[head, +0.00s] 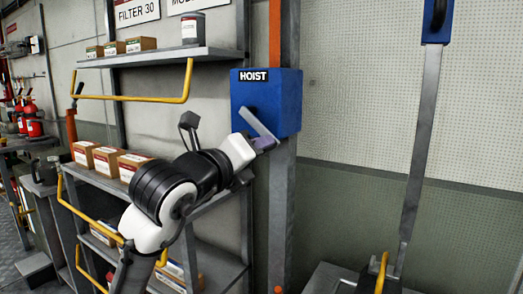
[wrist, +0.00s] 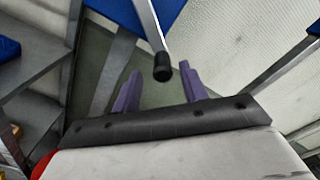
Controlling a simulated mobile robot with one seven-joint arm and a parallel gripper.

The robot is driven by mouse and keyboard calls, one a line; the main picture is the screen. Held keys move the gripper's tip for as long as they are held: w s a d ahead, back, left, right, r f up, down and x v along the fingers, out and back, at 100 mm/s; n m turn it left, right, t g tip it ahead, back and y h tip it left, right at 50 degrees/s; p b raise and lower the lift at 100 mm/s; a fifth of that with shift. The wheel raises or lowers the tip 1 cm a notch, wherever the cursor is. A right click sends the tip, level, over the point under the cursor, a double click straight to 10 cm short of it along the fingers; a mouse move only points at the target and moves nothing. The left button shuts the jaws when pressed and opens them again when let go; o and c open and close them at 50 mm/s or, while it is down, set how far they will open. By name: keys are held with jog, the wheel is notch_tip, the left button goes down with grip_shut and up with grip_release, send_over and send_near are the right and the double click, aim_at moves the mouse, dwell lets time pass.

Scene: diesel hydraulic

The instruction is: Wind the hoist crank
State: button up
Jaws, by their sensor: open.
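The blue hoist box (head: 284,103), labelled HOIST, is mounted on a grey post in the head view. Its grey crank arm (head: 260,125) slants down to the right across the box front. In the wrist view the crank arm (wrist: 148,28) comes down from the top and ends in a black handle knob (wrist: 162,69). My gripper (head: 267,143) is at the lower end of the crank, below the label. In the wrist view the two purple fingers of my gripper (wrist: 159,72) are open, with the knob showing between their tips. I cannot tell whether they touch it. The knob is hidden in the head view.
A shelf (head: 150,58) with boxes and a grey can stands left of the hoist. Its yellow rail (head: 135,98) sticks out in front. Cardboard boxes (head: 105,158) sit on a lower shelf. A tall grey lever (head: 420,150) stands to the right, with open wall between.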

jog(key=v, duration=1)
jog(key=shift+s+a, duration=0.2)
jog(key=shift+s, duration=0.1)
jog(key=shift+c, duration=0.3)
